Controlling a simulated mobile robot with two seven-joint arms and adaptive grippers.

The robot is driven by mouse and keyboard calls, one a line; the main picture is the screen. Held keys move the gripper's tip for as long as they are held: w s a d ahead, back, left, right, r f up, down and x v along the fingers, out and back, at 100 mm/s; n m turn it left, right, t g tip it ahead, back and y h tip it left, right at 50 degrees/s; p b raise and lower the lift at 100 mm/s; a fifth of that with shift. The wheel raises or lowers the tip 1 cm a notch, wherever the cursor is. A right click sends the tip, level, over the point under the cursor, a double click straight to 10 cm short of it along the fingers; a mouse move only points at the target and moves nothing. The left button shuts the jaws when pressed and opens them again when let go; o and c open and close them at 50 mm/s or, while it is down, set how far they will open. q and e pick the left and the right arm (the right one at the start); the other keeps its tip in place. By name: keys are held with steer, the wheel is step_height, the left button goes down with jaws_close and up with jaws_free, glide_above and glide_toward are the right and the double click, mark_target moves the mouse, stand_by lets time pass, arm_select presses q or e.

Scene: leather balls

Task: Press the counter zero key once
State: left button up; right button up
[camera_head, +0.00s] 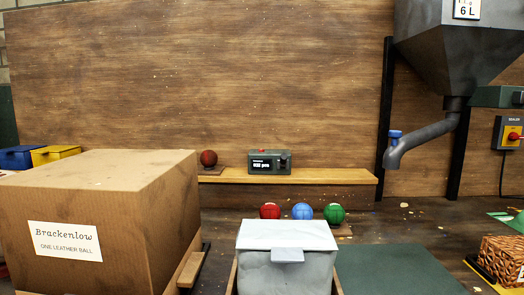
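A small dark green box with a black display (261,166), which looks like the counter, stands on a wooden shelf at the back centre. Its display shows small white characters too blurred to read surely. A small red button (262,151) sits on its top, and a dark part (284,161) is at its right side. I cannot tell for sure which of these is the zero key. Neither of my grippers is in view, and nothing touches the counter.
A large cardboard box (150,205) fills the left front. A pale lidded bin (287,235) stands front centre, with red (270,211), blue (303,211) and green (335,214) balls behind it. A brown ball (209,158) is left of the counter. A grey hopper spout (425,137) hangs right.

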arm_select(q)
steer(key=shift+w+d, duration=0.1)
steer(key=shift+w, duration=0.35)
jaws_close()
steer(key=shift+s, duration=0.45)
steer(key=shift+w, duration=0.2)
